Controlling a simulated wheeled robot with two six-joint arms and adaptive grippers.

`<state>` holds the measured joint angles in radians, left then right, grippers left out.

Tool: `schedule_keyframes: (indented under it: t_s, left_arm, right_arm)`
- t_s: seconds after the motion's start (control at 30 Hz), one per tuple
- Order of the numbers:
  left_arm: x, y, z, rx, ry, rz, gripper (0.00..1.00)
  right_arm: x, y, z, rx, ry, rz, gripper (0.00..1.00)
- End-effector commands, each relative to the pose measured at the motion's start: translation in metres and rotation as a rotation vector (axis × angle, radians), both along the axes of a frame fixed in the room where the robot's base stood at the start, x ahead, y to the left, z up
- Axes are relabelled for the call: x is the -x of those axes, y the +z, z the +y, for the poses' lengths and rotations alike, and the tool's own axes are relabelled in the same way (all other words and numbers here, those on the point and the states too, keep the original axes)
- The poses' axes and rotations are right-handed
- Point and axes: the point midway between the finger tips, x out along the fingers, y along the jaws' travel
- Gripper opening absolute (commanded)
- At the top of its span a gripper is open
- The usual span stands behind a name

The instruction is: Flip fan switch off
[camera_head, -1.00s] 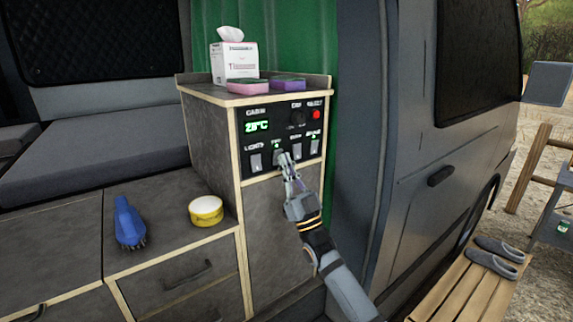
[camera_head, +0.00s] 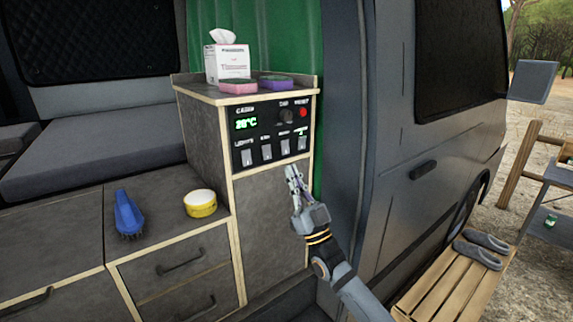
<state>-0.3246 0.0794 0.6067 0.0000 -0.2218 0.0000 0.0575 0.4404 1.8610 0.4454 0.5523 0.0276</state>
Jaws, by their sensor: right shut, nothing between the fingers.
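The black control panel (camera_head: 272,133) is on the front of the wooden cabinet. It has a row of several white rocker switches under small labels. The second switch from the left (camera_head: 266,152) has a blurred label that seems to read fan, and I see no green light above it. My right gripper (camera_head: 292,170) is shut and empty, just below the panel's lower edge, in front of the cabinet door and apart from the switches. My left gripper is out of view.
A tissue box (camera_head: 227,64), a pink sponge (camera_head: 238,86) and a purple sponge (camera_head: 276,82) are on the cabinet top. The van's side panel (camera_head: 350,130) stands close on the right.

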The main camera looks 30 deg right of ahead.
Motion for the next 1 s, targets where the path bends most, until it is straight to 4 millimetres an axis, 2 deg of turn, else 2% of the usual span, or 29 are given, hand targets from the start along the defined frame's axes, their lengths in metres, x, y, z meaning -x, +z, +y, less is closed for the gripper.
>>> schedule_keyframes:
  t_s: [0.07,0.2,0.3,0.37,0.6,0.93,1.0]
  left_arm:
    - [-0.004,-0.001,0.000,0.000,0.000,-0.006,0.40]
    - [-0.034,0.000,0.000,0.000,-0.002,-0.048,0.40]
    - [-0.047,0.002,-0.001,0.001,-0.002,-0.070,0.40]
    - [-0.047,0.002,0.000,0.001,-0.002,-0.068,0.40]
    - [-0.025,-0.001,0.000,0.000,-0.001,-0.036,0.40]
    - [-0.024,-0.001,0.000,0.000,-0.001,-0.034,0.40]
    - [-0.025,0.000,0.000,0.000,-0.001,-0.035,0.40]
  right_arm:
    - [0.012,-0.012,-0.001,0.002,0.001,0.004,0.00]
    - [0.030,-0.025,-0.004,0.003,0.001,0.003,0.00]
    - [0.038,-0.031,-0.005,0.001,0.001,0.002,0.00]
    - [0.041,-0.032,-0.006,0.001,0.001,0.000,0.00]
    - [0.042,-0.033,-0.006,0.000,0.000,-0.001,0.00]
    - [0.042,-0.034,-0.006,-0.001,-0.001,0.001,0.00]
    - [0.038,-0.041,-0.008,0.002,-0.009,0.024,0.00]
